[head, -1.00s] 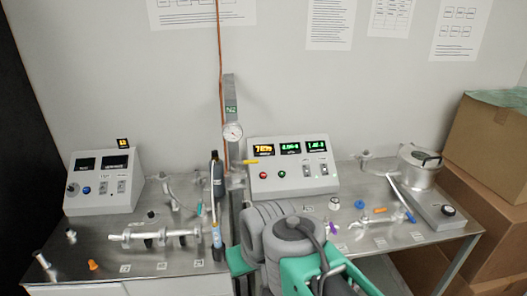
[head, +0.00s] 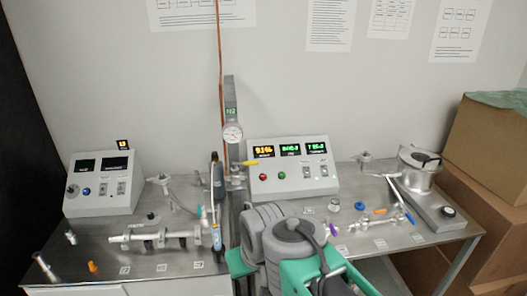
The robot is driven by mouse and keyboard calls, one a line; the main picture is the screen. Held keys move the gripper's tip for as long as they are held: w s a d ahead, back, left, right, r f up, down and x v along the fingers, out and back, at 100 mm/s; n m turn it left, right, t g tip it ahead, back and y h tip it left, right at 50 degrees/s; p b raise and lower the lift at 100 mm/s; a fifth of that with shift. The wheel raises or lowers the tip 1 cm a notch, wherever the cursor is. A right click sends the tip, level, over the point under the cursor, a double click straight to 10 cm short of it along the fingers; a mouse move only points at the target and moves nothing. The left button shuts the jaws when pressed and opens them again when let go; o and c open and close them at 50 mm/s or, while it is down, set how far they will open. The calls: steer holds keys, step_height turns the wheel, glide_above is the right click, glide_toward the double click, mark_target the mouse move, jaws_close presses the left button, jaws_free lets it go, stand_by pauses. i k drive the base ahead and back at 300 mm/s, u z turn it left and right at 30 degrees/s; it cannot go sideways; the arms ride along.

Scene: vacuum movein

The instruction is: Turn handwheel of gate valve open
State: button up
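I cannot pick out the gate valve's handwheel for certain. A small blue round part (head: 361,206) sits on the right part of the metal bench, behind a horizontal metal pipe assembly (head: 378,222) with a purple part at its left end. Another metal pipe assembly (head: 160,237) with dark fittings lies on the left part of the bench. My own grey and green arm fills the lower middle and hides the bench there. My gripper's fingers do not show, so its state and place are hidden.
A control box (head: 105,186) stands at the left, and one with three lit displays (head: 291,170) at the middle. A metal post (head: 231,120) carries a round gauge. A metal pot (head: 416,172) is at the right. Cardboard boxes (head: 490,160) are stacked beside the bench's right end.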

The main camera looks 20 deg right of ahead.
mark_target(447, 212)
steer(key=z, duration=3.3)
steer(key=i, duration=2.8)
steer(key=u, duration=0.45)
